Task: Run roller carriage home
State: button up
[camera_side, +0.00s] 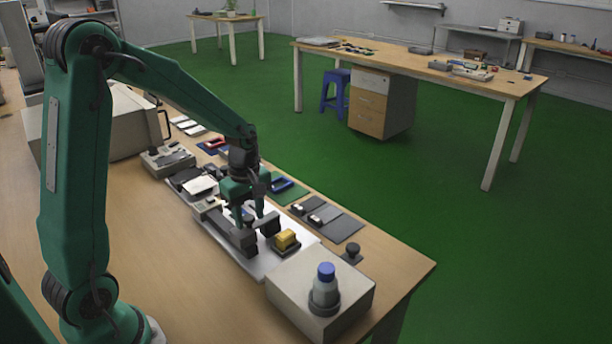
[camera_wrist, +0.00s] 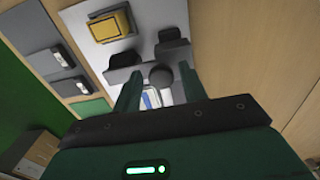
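My gripper (camera_side: 250,212) points down over a white plate (camera_side: 258,262) on the bench. In the wrist view its two green fingers (camera_wrist: 160,88) are apart, with a dark round knob (camera_wrist: 161,76) showing between them; I see gaps on both sides of it. Two dark blocks (camera_wrist: 123,68) (camera_wrist: 172,46) stand just beyond the fingertips. The side view shows one long dark block (camera_side: 234,238). A yellow block (camera_side: 286,239) on a dark base sits at the plate's near end, also in the wrist view (camera_wrist: 110,25). I cannot tell which part is the roller carriage.
A beige box with a blue-topped knob (camera_side: 325,286) stands at the near end of the plate. Grey pads with small parts (camera_side: 335,226) and a small black knob (camera_side: 352,253) lie to the right. Instruments (camera_side: 167,160) crowd the far side. The left bench top is clear.

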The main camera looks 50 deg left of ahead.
jog(key=shift+r, duration=0.1)
jog(key=shift+r, duration=2.4)
jog(key=shift+s+d+r+m, duration=0.2)
jog(key=shift+r+m, duration=0.1)
jog(key=shift+r, duration=0.15)
jog(key=s+d+r+m+t, duration=0.2)
jog(key=s+d+r+m, duration=0.2)
jog(key=s+m, duration=0.3)
jog(key=s+d+r+m+t, duration=0.3)
jog(key=s+d+r+m, duration=0.2)
jog(key=m, duration=0.5)
jog(key=shift+s+r+t, duration=0.3)
jog(key=shift+s+r, duration=0.15)
jog(key=shift+s, duration=0.4)
jog(key=shift+c, duration=0.4)
